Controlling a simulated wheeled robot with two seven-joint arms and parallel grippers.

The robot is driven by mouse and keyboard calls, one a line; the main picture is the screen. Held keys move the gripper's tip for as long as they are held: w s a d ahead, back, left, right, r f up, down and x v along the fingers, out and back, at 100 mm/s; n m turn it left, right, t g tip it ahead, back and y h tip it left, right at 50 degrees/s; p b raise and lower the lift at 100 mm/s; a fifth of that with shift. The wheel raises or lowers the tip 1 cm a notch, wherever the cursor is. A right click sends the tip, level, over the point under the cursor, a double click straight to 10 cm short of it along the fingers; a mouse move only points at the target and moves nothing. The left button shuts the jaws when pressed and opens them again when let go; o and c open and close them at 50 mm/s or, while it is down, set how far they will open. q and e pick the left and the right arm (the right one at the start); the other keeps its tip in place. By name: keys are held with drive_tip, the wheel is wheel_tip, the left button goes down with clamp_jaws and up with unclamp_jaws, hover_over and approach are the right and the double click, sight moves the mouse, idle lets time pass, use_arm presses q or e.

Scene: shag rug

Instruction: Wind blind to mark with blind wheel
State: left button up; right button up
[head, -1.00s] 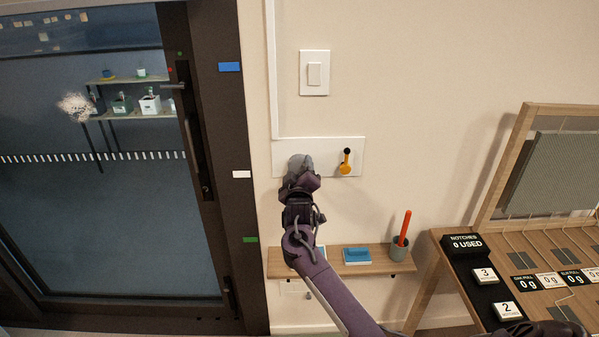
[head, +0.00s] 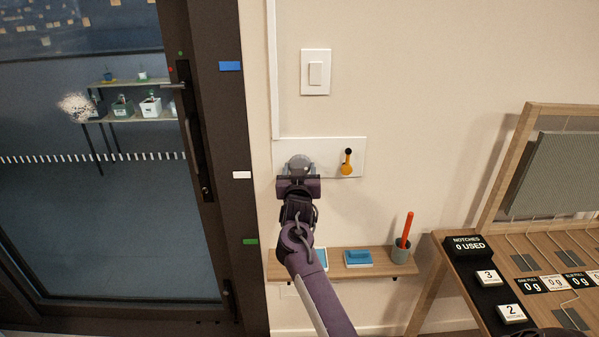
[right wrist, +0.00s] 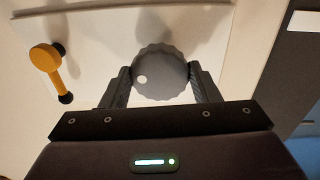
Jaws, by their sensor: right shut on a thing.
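The blind wheel (head: 300,161) is a grey scalloped knob on a white wall plate (head: 327,166). My right gripper (head: 298,176) is shut on it. In the right wrist view the fingers (right wrist: 162,86) press on both sides of the wheel (right wrist: 160,68), whose white dot faces left. A dark band that may be the blind (head: 70,42) spans the top of the glass, but I cannot tell for sure. Blue (head: 230,66), white (head: 241,175) and green (head: 250,241) marks sit on the dark frame. My left gripper is not in view.
An orange crank with a black knob (head: 346,163) is on the same plate, right of the wheel. A light switch (head: 316,72) is above. A bench (head: 505,270) stands at right.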

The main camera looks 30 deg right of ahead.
drive_tip(key=shift+f, duration=0.1)
idle(0.5)
drive_tip(key=o, duration=1)
drive_tip(key=b+v, duration=0.1)
drive_tip(key=v, duration=0.6)
drive_tip(key=shift+s+a, duration=0.25)
drive_tip(key=shift+s, duration=0.05)
